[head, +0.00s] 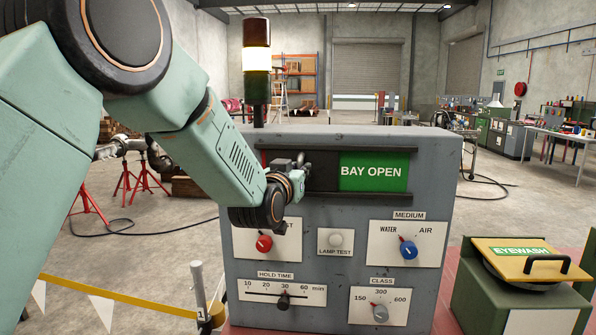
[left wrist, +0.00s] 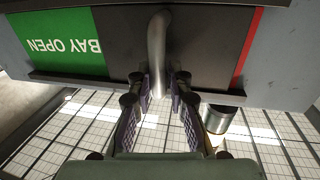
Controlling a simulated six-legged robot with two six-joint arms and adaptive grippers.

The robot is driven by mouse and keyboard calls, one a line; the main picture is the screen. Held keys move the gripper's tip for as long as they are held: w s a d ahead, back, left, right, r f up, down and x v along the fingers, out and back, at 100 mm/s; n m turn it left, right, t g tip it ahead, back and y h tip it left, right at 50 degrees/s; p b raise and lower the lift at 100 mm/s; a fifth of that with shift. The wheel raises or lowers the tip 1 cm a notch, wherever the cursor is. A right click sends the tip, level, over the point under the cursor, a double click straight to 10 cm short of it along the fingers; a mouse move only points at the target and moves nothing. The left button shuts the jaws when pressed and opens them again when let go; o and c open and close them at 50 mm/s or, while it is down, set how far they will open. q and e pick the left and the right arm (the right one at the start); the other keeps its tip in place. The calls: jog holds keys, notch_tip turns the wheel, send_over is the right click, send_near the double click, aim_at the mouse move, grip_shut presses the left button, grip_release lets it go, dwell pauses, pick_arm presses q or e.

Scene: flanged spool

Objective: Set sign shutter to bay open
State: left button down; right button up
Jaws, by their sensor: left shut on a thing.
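The green BAY OPEN sign (head: 374,172) shows in full at the right of the slot on the grey panel (head: 345,230). The dark shutter (head: 323,170) covers the slot left of it. A thin red strip shows at the slot's far left end; it also shows in the left wrist view, beyond the shutter (left wrist: 205,45). My left gripper (head: 299,166) is at the shutter. In the left wrist view its fingers (left wrist: 160,92) are shut on the shutter's curved metal handle (left wrist: 159,45). My right gripper is not in view.
Below the slot are a red knob (head: 264,243), a lamp test button (head: 336,240), a blue knob (head: 408,250), a hold time slider (head: 283,300) and a class knob (head: 380,313). A lit beacon (head: 257,60) stands behind the panel. An eyewash box (head: 528,262) stands at right.

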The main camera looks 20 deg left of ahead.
pick_arm(q)
jog(key=shift+a+r, duration=0.1)
jog(key=shift+a, duration=0.1)
jog(key=shift+d, duration=0.1)
jog(key=c, duration=1.6)
grip_release()
jog(key=shift+o, duration=1.2)
jog(key=shift+w+a+f, duration=0.2)
jog(key=shift+w+f, duration=0.05)
jog(key=shift+w, duration=0.1)
jog(key=s+d, duration=0.1)
jog(key=s, duration=1.1)
